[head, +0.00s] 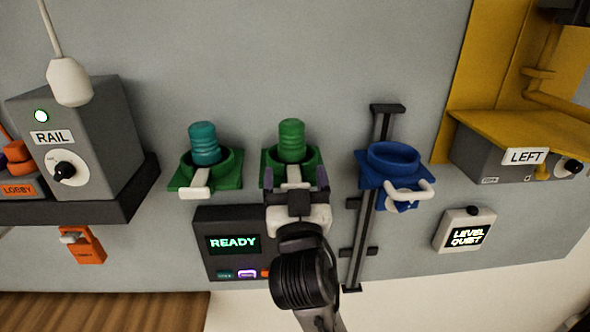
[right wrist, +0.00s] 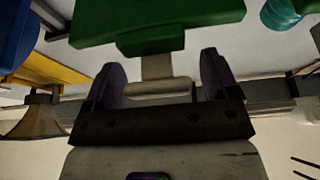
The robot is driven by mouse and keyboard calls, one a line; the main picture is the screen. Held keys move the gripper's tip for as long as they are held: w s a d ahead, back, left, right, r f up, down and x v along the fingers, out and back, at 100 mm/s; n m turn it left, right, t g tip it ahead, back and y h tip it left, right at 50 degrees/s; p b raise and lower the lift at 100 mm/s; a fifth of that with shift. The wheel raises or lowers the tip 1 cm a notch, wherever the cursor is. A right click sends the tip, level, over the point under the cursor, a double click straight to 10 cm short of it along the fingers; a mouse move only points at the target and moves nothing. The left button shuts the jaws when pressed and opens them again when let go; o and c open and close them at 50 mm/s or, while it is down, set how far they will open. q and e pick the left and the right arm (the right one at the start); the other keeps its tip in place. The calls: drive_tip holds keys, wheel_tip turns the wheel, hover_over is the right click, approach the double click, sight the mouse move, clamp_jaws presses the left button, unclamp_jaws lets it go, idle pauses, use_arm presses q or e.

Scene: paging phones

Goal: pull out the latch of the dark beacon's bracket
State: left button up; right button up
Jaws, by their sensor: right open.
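A green beacon (head: 291,141) stands upright in the middle green bracket (head: 312,165). A teal beacon (head: 204,144) stands in the left green bracket (head: 228,165). Neither clearly glows, so I cannot tell which is the dark one. Each bracket has a pale latch at its front: the left latch (head: 197,184) and the middle latch (head: 293,174). My right gripper (head: 295,181) is open at the middle bracket. In the right wrist view, its fingers stand either side of the middle latch's crossbar (right wrist: 157,87), with gaps showing. My left gripper is not in view.
An empty blue bracket (head: 392,165) with a pale handle sits on a dark vertical rail (head: 358,235) to the right. A READY panel (head: 233,245) is below the green brackets. A RAIL box (head: 80,145) is left; a LEFT box (head: 490,155) and yellow frame (head: 470,60) are right.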

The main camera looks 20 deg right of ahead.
drive_tip(key=shift+w+d+r, duration=0.1)
drive_tip(key=shift+w+r, duration=0.05)
drive_tip(key=shift+w, duration=0.15)
drive_tip(key=c, duration=1.3)
drive_tip(key=shift+s+a, duration=0.2)
drive_tip(key=shift+s, duration=0.35)
drive_tip(key=shift+s+a, duration=0.15)
drive_tip(key=shift+s, duration=0.35)
drive_tip(key=o, duration=1.3)
